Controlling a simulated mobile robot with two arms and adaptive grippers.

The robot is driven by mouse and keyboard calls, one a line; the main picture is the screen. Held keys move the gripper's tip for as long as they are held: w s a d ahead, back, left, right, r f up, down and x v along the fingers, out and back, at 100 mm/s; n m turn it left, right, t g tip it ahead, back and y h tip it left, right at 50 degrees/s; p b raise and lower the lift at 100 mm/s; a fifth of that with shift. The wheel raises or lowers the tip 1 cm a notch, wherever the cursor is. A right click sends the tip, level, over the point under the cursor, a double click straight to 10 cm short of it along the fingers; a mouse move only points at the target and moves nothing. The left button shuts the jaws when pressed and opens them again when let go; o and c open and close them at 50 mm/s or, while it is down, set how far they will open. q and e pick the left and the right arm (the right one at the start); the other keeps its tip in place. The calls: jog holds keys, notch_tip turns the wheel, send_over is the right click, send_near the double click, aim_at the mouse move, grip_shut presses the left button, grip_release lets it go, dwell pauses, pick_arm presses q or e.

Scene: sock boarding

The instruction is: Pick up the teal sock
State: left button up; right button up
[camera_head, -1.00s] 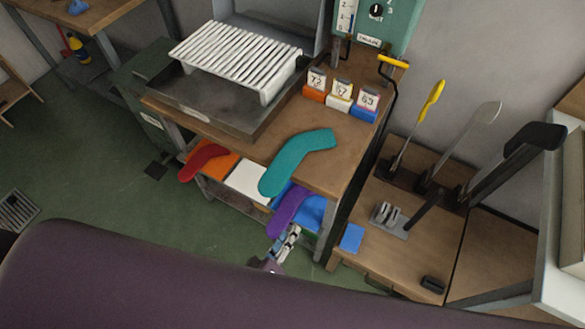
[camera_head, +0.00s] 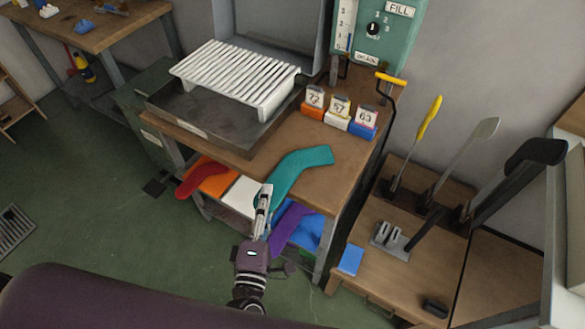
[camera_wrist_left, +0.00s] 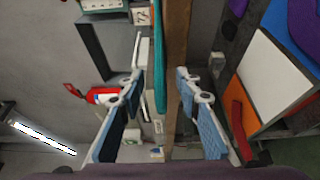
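The teal sock (camera_head: 300,168) lies on the wooden table top, its lower end at the front edge. In the left wrist view the sock (camera_wrist_left: 159,55) shows as a narrow teal strip alongside the brown table edge. My left gripper (camera_head: 265,190) is at the front edge, overlapping the sock's lower end in the head view. In the wrist view the fingers of my left gripper (camera_wrist_left: 163,75) are apart, with the sock and table edge seen between and beyond them. Whether they touch the sock cannot be told. My right gripper is not in view.
Below the table front, a red sock (camera_head: 200,178) and a purple sock (camera_head: 290,228) lie over orange, white and blue bins. A white slatted rack (camera_head: 235,75) stands on a dark tray behind. Number cards (camera_head: 340,108) stand at the back right. Levers (camera_head: 428,115) rise farther right.

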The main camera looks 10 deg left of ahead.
pick_arm(q)
jog(key=shift+w, duration=1)
jog(key=shift+c, duration=0.2)
grip_shut()
jog(key=shift+r, duration=0.1)
